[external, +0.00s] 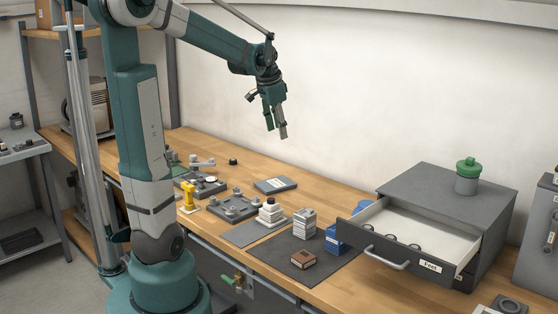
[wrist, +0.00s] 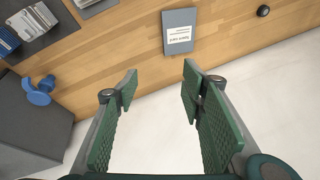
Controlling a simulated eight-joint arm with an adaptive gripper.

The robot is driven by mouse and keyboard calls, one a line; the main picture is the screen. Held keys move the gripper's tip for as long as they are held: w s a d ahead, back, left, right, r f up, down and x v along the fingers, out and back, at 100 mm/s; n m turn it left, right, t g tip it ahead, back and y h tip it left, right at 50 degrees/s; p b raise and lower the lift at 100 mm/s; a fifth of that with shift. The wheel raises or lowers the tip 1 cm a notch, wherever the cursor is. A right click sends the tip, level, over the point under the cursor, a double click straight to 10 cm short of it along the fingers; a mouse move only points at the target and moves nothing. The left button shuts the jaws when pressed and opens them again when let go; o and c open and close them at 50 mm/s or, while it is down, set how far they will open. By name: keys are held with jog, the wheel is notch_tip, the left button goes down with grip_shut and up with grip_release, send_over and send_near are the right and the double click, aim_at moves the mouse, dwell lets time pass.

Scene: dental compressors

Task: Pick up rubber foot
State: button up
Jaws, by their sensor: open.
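A small black round piece (external: 233,161), which looks like a rubber foot, lies alone on the wooden bench near the wall. It also shows in the wrist view (wrist: 263,10) at the top right. More small dark round pieces (external: 391,238) lie in the open drawer (external: 424,230), whose label seems to read "Feet". My gripper (external: 276,131) is open and empty, high above the bench near the wall. In the wrist view its green pads (wrist: 158,85) are wide apart with nothing between them. The drawer's inside does not show there.
A grey labelled booklet or flat box (external: 275,185) lies on the bench. Dark mats with several parts, boxes and a yellow piece (external: 188,196) fill the front. The wall (external: 340,90) stands close behind my gripper.

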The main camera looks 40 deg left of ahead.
jog(key=w+a+f+m+g+p, duration=0.1)
jog(key=w+a+f+p, duration=0.1)
jog(key=w+a, duration=0.7)
jog(key=m+g+h+p, duration=0.1)
jog(key=m+g+p, duration=0.25)
jog(key=p, duration=0.25)
send_over(233, 162)
jog(key=w+a, duration=0.1)
jog(key=w, duration=0.1)
jog(key=shift+m+t, duration=0.35)
jog(key=shift+m, duration=0.1)
jog(key=f, duration=1.7)
jog(key=shift+s, duration=0.25)
jog(key=shift+s+a+f, duration=0.1)
jog(key=shift+a+f, duration=0.15)
jog(key=shift+a, duration=0.1)
jog(key=shift+f+b, duration=0.3)
jog(key=shift+f, duration=1)
jog(key=shift+d+f, duration=0.15)
jog(key=shift+f, duration=2.45)
